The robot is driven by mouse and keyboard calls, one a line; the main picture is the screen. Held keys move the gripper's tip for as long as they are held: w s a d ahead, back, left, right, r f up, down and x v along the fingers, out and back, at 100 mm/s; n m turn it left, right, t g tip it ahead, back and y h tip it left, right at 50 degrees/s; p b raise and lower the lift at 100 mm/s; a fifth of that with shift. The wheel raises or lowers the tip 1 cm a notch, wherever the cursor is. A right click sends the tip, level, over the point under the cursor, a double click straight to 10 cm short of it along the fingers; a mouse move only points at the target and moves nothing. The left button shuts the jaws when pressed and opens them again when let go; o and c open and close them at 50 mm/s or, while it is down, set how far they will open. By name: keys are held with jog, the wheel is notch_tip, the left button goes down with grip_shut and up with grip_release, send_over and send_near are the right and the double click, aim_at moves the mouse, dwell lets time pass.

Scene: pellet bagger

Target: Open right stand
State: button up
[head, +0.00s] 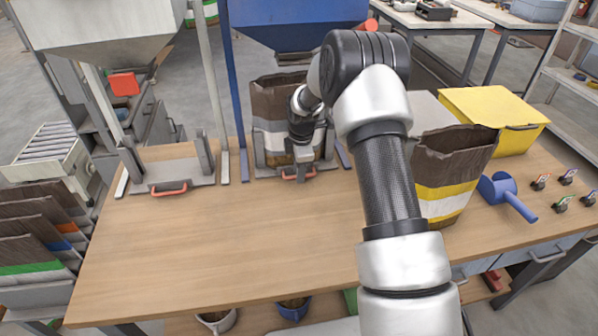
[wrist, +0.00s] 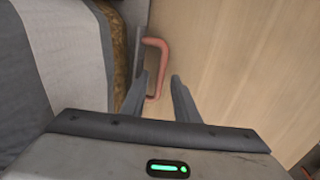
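The right stand (head: 265,172) is a grey frame on the table below the blue hopper, with a red handle (head: 280,178) at its front. A brown, white and grey bag (head: 272,105) stands upright in it. My gripper (head: 302,178) points down at the front of this stand, by the handle. In the wrist view my gripper (wrist: 160,82) has its two fingers apart. The red handle (wrist: 157,52) shows between and beyond the fingertips; contact is unclear. The bag (wrist: 70,50) is close on the left. My arm hides part of the stand's right side.
The left stand (head: 175,172), with its own red handle, is empty. A brown, white and yellow bag (head: 447,170), a yellow bin (head: 495,115) and a blue scoop (head: 507,195) stand on the right. The table front (head: 230,245) is clear.

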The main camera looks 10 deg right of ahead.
jog(key=shift+f, duration=0.2)
grip_shut()
